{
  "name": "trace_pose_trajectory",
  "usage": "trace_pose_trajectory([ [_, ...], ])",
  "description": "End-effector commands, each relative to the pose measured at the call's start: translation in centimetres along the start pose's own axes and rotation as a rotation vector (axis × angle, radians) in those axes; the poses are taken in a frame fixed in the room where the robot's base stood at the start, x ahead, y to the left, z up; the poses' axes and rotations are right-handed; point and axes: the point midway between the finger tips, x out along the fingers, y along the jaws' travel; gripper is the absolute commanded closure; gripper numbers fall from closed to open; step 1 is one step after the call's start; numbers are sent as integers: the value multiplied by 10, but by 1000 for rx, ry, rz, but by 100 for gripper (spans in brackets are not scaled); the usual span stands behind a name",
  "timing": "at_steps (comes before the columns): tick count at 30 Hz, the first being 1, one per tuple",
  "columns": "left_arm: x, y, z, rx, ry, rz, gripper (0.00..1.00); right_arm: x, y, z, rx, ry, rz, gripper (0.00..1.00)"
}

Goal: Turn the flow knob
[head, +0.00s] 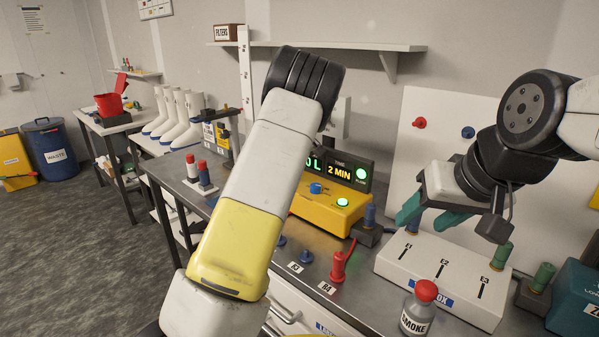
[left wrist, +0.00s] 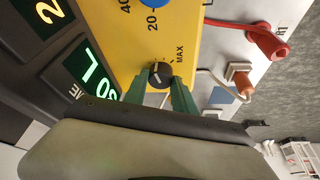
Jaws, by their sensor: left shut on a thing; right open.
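The flow knob (left wrist: 158,75) is a small black dial with a light pointer mark on the yellow unit (left wrist: 175,45), near the printed word MAX in the left wrist view. My left gripper (left wrist: 159,88) has its green fingers on either side of the knob, shut on it. In the head view my left arm hides this gripper and the knob. The yellow unit (head: 318,211) shows there beyond the arm, with a blue knob (head: 316,188) and a lit green button (head: 343,202). My right gripper (head: 424,221) is open and empty above the white switch box (head: 420,262).
A dark display (head: 345,171) stands behind the yellow unit, reading 2 MIN. A red plug (head: 338,267) and a red-capped SMOKE bottle (head: 419,308) stand at the bench front. A teal case (head: 575,305) is at the right. The floor at left is mostly clear.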

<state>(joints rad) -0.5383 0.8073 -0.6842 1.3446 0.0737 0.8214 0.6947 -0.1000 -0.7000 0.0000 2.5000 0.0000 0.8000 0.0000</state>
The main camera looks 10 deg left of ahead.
Motion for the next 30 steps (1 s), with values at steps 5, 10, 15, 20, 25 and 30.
trace_pose_trajectory([
  [5, 0, 1, 0, -16, -1, -7, 100, 0, 0, 0, 0, 0, 0, 48],
  [10, 0, 1, 0, -17, -1, -8, 100, 0, 0, 0, 0, 0, 0, 48],
  [15, 0, 1, 0, -17, -1, -7, 64, 0, 0, 0, 0, 0, 0, 48],
  [20, 0, 0, 0, -17, -1, -7, 46, 0, 0, 0, 0, 0, 0, 48],
  [25, 0, 0, 0, -17, -1, -7, 46, 0, 0, 0, 0, 0, 0, 48],
  [30, -8, 1, 0, -17, 1, -5, 46, 0, 0, 0, 0, 0, 0, 48],
])
